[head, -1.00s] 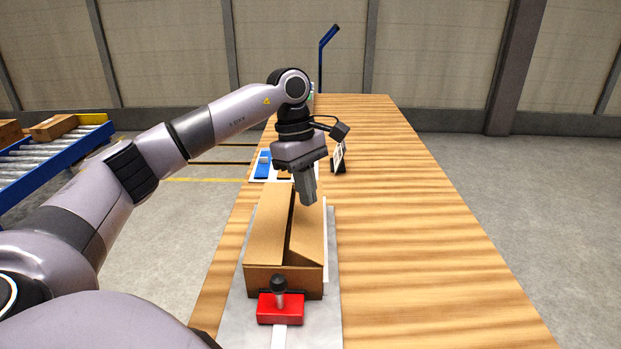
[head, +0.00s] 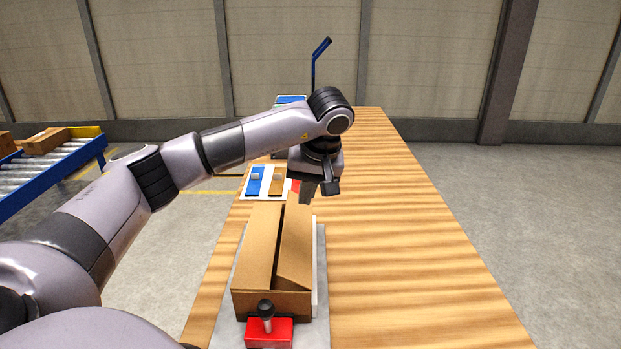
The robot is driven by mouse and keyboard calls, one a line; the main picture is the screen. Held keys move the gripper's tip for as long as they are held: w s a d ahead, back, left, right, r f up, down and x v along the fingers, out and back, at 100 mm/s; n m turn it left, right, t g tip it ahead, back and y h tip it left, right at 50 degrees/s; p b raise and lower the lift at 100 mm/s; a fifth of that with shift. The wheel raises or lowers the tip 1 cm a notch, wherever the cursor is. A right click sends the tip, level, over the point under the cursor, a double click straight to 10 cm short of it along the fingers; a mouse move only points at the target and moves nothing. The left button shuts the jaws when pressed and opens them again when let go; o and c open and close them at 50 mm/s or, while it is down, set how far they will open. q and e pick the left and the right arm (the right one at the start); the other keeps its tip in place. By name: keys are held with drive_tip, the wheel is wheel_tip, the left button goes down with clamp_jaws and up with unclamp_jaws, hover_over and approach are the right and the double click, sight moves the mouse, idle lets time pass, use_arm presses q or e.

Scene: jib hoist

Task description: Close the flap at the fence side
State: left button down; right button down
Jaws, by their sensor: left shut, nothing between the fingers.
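An open-topped brown carton lies lengthwise on the table, its front wall (head: 270,303) towards me. Its left flap (head: 258,245) lies nearly flat over the top. Its right flap, at the fence side (head: 295,250), leans inward at a tilt, with a narrow dark gap between the two flaps. A thin white fence (head: 315,262) runs along the carton's right side. My left gripper (head: 305,194) is shut and empty, pointing down at the far end of the right flap; I cannot tell whether it touches. My right gripper is not in view.
A red clamp block (head: 268,332) with a black knob (head: 265,308) stands at the carton's near end. Behind lies a white board with blue and orange pieces (head: 256,182). The wooden table (head: 400,250) is clear on the right. A roller conveyor (head: 45,170) stands far left.

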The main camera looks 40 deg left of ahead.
sight(290, 225)
use_arm(q)
drive_tip(key=a+f, duration=0.1)
drive_tip(key=f, duration=0.3)
drive_tip(key=s+a+f, duration=0.1)
drive_tip(key=f, duration=0.1)
drive_tip(key=shift+a, duration=0.3)
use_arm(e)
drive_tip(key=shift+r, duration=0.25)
